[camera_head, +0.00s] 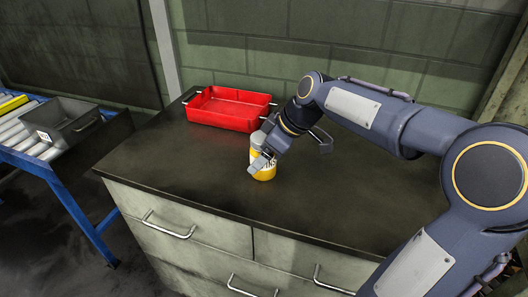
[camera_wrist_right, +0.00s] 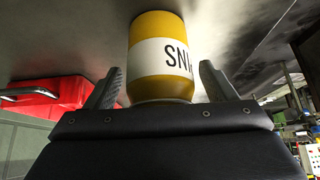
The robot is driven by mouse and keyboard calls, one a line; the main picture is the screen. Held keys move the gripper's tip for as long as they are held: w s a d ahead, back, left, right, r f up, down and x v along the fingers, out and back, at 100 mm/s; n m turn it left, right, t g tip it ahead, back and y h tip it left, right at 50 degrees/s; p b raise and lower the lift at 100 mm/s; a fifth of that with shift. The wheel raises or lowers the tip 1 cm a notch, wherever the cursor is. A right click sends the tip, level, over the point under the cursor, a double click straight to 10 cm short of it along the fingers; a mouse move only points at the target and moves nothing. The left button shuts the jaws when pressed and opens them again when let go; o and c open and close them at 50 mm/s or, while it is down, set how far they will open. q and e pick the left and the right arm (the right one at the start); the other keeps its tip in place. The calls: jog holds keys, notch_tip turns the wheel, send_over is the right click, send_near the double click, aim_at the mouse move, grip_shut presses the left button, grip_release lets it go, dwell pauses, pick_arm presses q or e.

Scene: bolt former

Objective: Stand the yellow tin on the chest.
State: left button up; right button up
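The yellow tin (camera_head: 264,173) stands upright on the dark top of the chest (camera_head: 190,165), near the middle. It has a white band with black letters and a pale upper end. My right gripper (camera_head: 265,158) is low over the chest top at the tin. In the right wrist view the tin (camera_wrist_right: 160,55) is between the two fingers of the right gripper (camera_wrist_right: 162,75), with a small gap visible on each side. The fingers are open around it. The tin's base appears to touch the chest top. My left gripper is out of view.
A red tray (camera_head: 225,118) with handles sits at the back of the chest top. A grey bin (camera_head: 75,130) is on a roller conveyor to the left. The chest top left and in front of the tin is bare. A green wall stands behind.

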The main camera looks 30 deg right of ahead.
jog(key=shift+r, duration=0.25)
pick_arm(q)
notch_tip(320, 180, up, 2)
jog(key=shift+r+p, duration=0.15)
jog(key=shift+p, duration=1)
pick_arm(e)
jog(key=v, duration=1.2)
jog(key=shift+a+f, duration=0.1)
jog(key=shift+f, duration=0.05)
